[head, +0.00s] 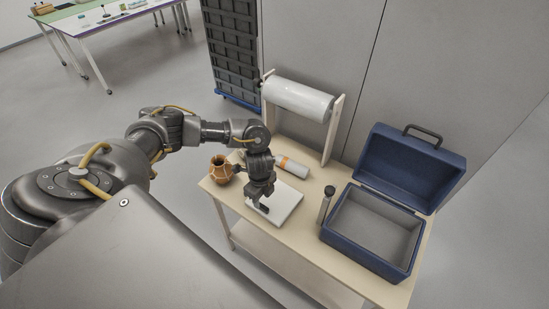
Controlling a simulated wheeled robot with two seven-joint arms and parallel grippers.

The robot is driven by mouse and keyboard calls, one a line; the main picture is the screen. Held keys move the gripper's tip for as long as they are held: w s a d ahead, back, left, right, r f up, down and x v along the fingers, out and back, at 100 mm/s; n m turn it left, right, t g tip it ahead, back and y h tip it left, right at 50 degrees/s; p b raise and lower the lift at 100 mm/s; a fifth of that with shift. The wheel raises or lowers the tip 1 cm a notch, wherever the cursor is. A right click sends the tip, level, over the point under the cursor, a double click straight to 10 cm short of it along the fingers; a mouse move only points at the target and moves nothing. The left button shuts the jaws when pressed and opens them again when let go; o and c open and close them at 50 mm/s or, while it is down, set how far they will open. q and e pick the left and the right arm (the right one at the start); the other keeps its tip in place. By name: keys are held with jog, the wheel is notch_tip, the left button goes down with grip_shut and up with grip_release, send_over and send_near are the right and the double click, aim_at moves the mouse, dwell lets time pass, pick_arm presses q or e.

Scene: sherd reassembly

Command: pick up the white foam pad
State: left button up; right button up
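The white foam pad (287,203) lies flat on the small cream table, in its left half. My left gripper (260,207) points down over the pad's left part and hides some of it. I cannot tell whether its fingertips touch the pad or whether they are open or shut. My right gripper is not in view.
A brown jar (220,169) stands left of the pad. A white cylinder with an orange band (291,166) lies behind it. A dark-capped tube (326,204) stands to the right, beside an open blue case (333,238). A roll of white film (298,98) hangs behind.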

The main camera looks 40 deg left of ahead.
aim_at(263, 206)
pick_arm(q)
jog(key=f, duration=0.2)
jog(key=f+p, duration=0.1)
jog(key=f, duration=0.2)
jog(key=shift+w+d, duration=0.1)
jog(key=shift+d, duration=0.1)
jog(key=shift+c, duration=0.4)
grip_shut()
